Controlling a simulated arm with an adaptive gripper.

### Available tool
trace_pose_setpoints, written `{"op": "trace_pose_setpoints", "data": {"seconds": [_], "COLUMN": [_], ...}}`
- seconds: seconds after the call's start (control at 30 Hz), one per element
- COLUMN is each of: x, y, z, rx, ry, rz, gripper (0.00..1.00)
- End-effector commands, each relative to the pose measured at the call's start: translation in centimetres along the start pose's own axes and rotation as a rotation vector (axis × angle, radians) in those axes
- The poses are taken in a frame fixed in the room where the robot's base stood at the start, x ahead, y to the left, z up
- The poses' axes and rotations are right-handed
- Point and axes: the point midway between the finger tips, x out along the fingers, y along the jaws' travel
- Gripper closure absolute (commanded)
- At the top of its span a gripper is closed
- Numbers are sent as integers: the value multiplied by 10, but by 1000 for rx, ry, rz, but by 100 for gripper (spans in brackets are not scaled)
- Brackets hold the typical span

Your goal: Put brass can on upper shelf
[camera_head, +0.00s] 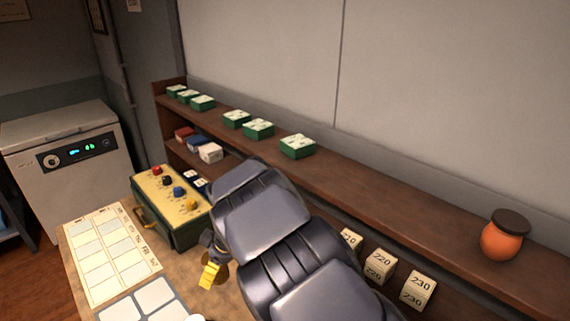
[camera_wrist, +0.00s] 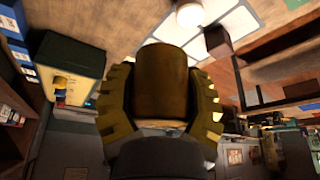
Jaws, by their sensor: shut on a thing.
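The brass can (camera_wrist: 160,80) fills the middle of the wrist view, a dull brown-gold cylinder between two ridged yellow fingers. My gripper (camera_wrist: 160,105) is shut on it. In the head view my gripper (camera_head: 213,272) is low, over the worktable beside the control box, and my dark arm hides much of it and the can. The upper shelf (camera_head: 400,200) is a long brown board along the wall, running from back left to front right, higher than the gripper.
Several green boxes (camera_head: 258,129) stand on the shelf's left half; an orange jar (camera_head: 502,238) stands at its right. The board between them is bare. Numbered blocks (camera_head: 380,265) and small boxes (camera_head: 210,153) sit below. A yellow-topped control box (camera_head: 172,205) stands left of the gripper.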

Motion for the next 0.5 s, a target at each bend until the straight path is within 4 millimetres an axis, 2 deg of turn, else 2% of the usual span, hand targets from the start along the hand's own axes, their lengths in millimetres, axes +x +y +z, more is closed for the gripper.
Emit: {"op": "trace_pose_setpoints", "data": {"seconds": [0.03, 0.1, 0.23, 0.4, 0.5], "x": [-28, -64, -131, -218, -267], "y": [16, 30, 49, 56, 51], "z": [1, 6, 24, 59, 82], "rx": [18, 46, 97, 171, 221], "ry": [9, 13, 16, 21, 24], "rz": [26, 38, 58, 90, 110], "gripper": [80, 80, 80, 80, 80]}}
